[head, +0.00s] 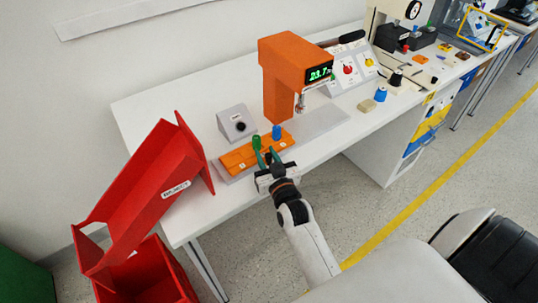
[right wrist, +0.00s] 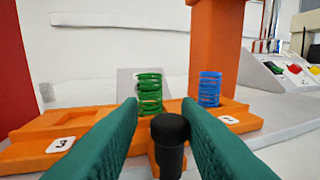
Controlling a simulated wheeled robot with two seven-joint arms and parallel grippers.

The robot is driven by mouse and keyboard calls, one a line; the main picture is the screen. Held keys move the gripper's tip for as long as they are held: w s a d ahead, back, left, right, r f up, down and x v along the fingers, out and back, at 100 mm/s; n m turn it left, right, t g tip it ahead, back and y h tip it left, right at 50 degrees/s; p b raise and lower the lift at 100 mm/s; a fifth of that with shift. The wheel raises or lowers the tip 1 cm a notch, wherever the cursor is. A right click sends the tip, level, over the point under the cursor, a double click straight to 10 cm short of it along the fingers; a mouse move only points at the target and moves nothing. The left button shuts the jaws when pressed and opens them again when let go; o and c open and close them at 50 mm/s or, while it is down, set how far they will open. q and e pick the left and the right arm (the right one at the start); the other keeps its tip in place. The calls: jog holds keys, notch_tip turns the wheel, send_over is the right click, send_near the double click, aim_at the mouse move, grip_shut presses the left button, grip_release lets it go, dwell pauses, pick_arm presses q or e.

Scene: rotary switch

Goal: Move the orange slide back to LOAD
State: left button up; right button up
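The orange slide (head: 240,158) lies along the front of the table, below the orange press with the green readout (head: 290,68). In the right wrist view the slide (right wrist: 28,152) carries a green coil spring (right wrist: 150,92), a blue coil spring (right wrist: 210,88) and white number labels. A black knob (right wrist: 170,129) on a short orange post stands at its front edge. My right gripper (head: 264,152) is at the slide's front; its green fingers (right wrist: 160,112) stand open on both sides of the knob, with a visible gap at left. My left gripper is out of view.
A red bin (head: 145,200) is at the left. A control panel (head: 352,68) and small parts lie to the right. White table top (head: 150,103) is bare at the back left.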

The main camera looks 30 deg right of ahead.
jog(key=shift+o, duration=0.6)
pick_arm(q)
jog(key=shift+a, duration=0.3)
